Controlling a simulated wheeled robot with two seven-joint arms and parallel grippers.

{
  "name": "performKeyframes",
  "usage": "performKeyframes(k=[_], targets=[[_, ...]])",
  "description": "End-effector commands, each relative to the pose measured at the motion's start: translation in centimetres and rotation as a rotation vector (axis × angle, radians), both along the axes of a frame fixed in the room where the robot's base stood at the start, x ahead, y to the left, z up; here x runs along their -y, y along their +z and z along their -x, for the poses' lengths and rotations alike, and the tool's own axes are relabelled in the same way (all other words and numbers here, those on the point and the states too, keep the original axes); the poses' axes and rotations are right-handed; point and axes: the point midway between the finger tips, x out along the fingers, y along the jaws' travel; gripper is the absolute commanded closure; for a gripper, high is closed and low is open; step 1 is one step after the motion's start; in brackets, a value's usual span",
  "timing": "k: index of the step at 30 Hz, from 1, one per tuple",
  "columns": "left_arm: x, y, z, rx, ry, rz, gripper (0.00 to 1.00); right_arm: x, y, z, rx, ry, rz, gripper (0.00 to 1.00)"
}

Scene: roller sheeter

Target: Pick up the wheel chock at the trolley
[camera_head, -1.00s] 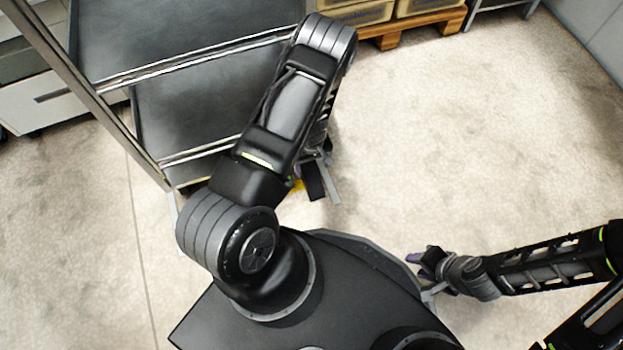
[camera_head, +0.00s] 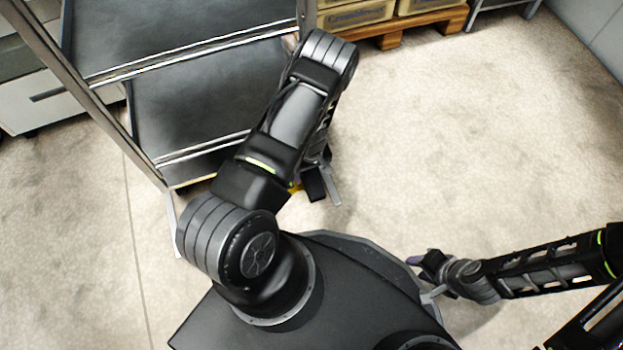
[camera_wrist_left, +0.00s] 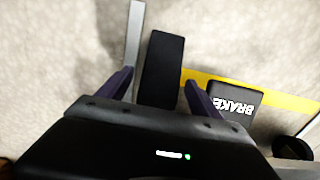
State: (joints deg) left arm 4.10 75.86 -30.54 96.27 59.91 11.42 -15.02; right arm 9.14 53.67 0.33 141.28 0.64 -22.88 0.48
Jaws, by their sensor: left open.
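A dark, flat-faced block (camera_wrist_left: 161,70), which seems to be the wheel chock, lies on the floor by the trolley (camera_head: 205,98). In the head view the block (camera_head: 314,185) shows beside my left forearm, just right of the trolley's near corner. My left gripper (camera_wrist_left: 157,92) is open, with its purple fingers on either side of the block's near part in the left wrist view. I cannot tell whether they touch it. In the head view my forearm hides most of this gripper. My right gripper (camera_head: 420,259) is at the lower right, away from the block, too small to judge.
A yellow strip (camera_wrist_left: 275,100) with a black pad marked BRAKE (camera_wrist_left: 232,97) lies right of the left gripper. A grey bar (camera_wrist_left: 133,45) stands close left of the block. Crates on a wooden pallet (camera_head: 390,38) are at the back. Open floor (camera_head: 480,150) is on the right.

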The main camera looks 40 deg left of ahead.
Motion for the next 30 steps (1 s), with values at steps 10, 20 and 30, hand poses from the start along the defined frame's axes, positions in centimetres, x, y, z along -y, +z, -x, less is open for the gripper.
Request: performKeyframes(k=[10, 20, 30], targets=[[0.00, 0.01, 0.00, 0.000, 0.000, 0.000, 0.35, 0.01, 0.01, 0.00, 0.000, 0.000, 0.000, 0.64], [0.00, 0.01, 0.00, 0.000, 0.000, 0.000, 0.62, 0.01, 0.01, 0.00, 0.000, 0.000, 0.000, 0.64], [0.00, 0.01, 0.00, 0.000, 0.000, 0.000, 0.90, 0.01, 0.01, 0.00, 0.000, 0.000, 0.000, 0.64]])
